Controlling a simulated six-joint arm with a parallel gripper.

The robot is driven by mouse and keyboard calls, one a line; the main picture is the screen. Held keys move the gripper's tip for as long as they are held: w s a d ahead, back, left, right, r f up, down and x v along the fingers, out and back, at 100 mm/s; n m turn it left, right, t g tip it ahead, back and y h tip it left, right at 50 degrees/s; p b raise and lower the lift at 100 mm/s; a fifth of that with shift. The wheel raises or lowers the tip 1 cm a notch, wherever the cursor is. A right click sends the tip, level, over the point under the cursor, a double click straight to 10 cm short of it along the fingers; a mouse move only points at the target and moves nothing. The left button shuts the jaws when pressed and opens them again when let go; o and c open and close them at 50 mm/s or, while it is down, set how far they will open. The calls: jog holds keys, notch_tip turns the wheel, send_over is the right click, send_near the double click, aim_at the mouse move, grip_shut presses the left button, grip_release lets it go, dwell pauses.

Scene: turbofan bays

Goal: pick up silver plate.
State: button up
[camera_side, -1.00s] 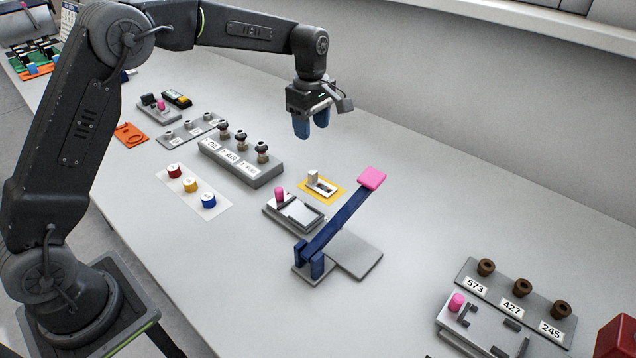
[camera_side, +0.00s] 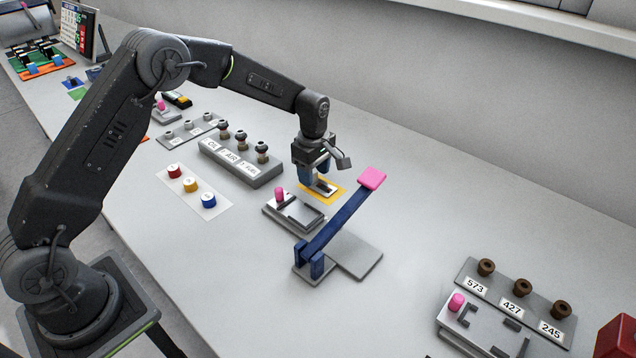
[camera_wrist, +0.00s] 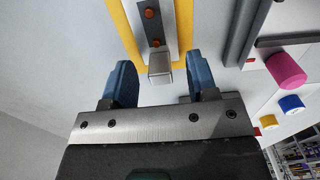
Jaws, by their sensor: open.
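The silver plate (camera_wrist: 153,30) lies on a yellow-bordered mat (camera_side: 335,195), with two orange round spots along it and a light block-like tab (camera_wrist: 160,68) at its near end in the wrist view. In the side view the plate (camera_side: 326,188) is partly hidden by my fingers. My gripper (camera_wrist: 161,78) is open, with one blue finger on each side of the tab. It also shows low over the mat in the side view (camera_side: 316,174). I cannot tell whether the fingers touch the tab.
A grey fixture with a pink knob (camera_side: 279,195) stands just in front of the mat. A blue lever with a pink end (camera_side: 372,178) rises to the right. A grey block with several knobs (camera_side: 240,163) stands to the left. The table behind is clear.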

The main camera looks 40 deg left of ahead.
jog(key=shift+f, duration=0.35)
jog(key=shift+c, duration=0.3)
grip_shut()
